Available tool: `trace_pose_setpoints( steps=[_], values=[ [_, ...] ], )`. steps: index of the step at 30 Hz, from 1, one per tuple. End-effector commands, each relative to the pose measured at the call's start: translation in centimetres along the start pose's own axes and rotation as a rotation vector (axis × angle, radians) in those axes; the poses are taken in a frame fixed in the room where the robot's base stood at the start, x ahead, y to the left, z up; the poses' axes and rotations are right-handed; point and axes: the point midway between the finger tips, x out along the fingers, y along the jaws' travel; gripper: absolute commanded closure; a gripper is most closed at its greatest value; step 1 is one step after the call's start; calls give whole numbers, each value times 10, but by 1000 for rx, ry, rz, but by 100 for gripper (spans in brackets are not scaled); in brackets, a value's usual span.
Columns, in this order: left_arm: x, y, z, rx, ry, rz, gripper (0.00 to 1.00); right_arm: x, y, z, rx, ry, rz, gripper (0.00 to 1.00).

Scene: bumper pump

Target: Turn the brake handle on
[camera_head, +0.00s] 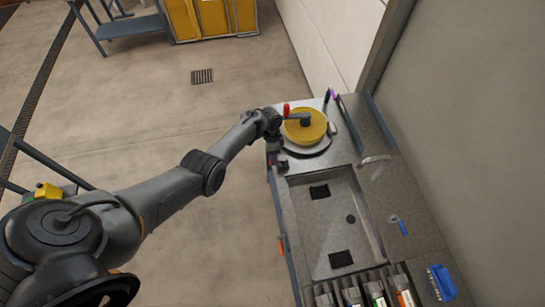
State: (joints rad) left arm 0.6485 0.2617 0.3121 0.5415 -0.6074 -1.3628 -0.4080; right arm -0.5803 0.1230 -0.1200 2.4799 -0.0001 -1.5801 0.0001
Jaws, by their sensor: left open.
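A yellow round disc (305,127) sits on a round plate at the far end of the grey counter. A grey lever with an upright red handle (286,110) lies across its top, pointing left. Which part is the brake handle I cannot tell for sure; the red-handled lever is the clearest handle. My left arm reaches in from the left, and my left gripper (278,151) is at the counter's left edge, just left of and below the disc. It is open and small in the picture; no contact with the red handle shows. My right gripper is out of view.
The counter has a sunken sink (330,225) with dark pads, a tap (375,160), a blue-handled tool (399,225), and several bins (376,290) beside a blue brush (441,283). A wall bounds the right. The floor left of the counter is clear.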

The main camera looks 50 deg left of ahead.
Motion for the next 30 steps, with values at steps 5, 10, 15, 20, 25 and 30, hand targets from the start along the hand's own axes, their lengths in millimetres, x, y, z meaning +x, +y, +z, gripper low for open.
trace_pose_setpoints(
  steps=[5, 10, 15, 20, 25, 30],
  values=[
    [-35, 0, 0, -1, 2, -2, 57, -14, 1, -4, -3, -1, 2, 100],
    [-62, 0, 0, 0, 2, -2, 57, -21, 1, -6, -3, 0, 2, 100],
    [-80, 0, 0, 0, 0, 0, 57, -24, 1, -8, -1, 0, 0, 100],
    [-88, 0, 0, 0, -1, -1, 57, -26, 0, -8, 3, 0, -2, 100],
    [-89, 0, 0, 0, -1, -1, 57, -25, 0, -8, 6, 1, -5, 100],
    [-89, 0, 0, 0, -1, -1, 57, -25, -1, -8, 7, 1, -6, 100]
  ],
)
